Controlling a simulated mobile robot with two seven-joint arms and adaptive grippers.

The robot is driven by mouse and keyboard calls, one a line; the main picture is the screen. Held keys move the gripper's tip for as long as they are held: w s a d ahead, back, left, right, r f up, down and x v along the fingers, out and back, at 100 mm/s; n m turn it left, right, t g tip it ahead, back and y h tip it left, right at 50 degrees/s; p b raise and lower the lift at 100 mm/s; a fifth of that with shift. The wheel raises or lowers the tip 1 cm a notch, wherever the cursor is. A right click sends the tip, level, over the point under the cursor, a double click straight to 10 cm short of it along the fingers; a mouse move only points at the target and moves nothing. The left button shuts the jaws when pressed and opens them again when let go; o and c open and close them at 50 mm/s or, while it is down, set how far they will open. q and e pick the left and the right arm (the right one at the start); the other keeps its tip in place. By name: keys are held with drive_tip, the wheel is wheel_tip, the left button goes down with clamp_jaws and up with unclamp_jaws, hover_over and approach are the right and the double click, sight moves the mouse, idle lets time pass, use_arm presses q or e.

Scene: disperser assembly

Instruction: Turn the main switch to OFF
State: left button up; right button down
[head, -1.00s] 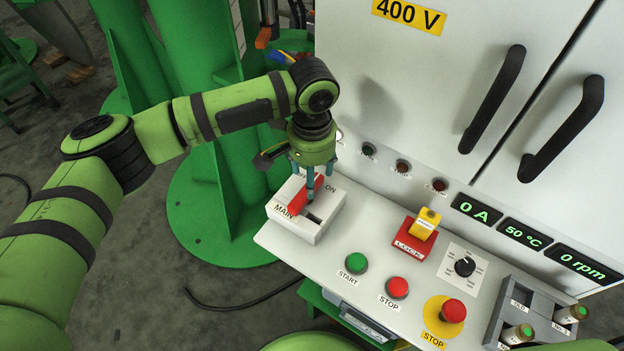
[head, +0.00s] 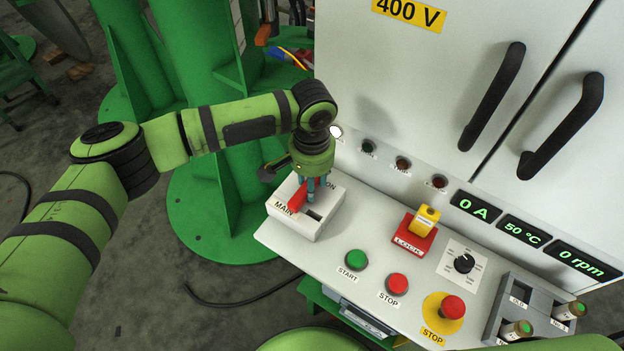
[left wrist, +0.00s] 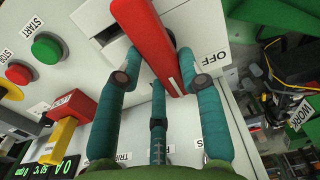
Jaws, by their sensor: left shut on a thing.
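The main switch is a white box (head: 290,226) with a red lever (head: 297,200) at the left end of the console in the head view. Its MAIN label faces the front, and an ON label shows at its back right, partly covered. My left gripper (head: 314,192) points down onto the box, shut on the red lever. In the left wrist view the red lever (left wrist: 150,38) passes between the teal fingers of the left gripper (left wrist: 160,84). My right gripper is not in view.
Right of the switch sit a green START button (head: 355,259), a red STOP button (head: 397,284), a yellow-red lock (head: 424,221), a rotary knob (head: 464,263) and an emergency stop (head: 452,307). A white cabinet (head: 420,90) rises behind. Green steelwork (head: 200,190) stands left.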

use_arm(q)
drive_tip(key=shift+p, duration=0.4)
drive_tip(key=n+p, duration=0.3)
drive_tip(key=p, duration=0.1)
drive_tip(key=n+p, duration=0.4)
drive_tip(key=p, duration=0.1)
drive_tip(key=a+n+p, duration=0.1)
drive_tip(key=n+p, duration=0.2)
drive_tip(key=p, duration=0.2)
drive_tip(key=shift+w+r+n, duration=0.15)
drive_tip(key=shift+w+n, duration=0.05)
drive_tip(key=shift+n, duration=0.2)
drive_tip(key=n+p, duration=0.3)
drive_tip(key=shift+a+n, duration=0.2)
drive_tip(key=shift+n, duration=0.1)
drive_tip(key=shift+a+f+n+p, duration=0.15)
drive_tip(key=shift+n+p, duration=0.35)
drive_tip(key=shift+n, duration=0.35)
drive_tip(key=shift+a+f+n+p, duration=0.1)
drive_tip(key=shift+n+p, duration=0.35)
drive_tip(key=shift+n, duration=0.4)
drive_tip(key=o, duration=1.2)
drive_tip(key=shift+c, duration=0.2)
drive_tip(key=shift+w, duration=0.1)
drive_tip(key=shift+r, duration=0.1)
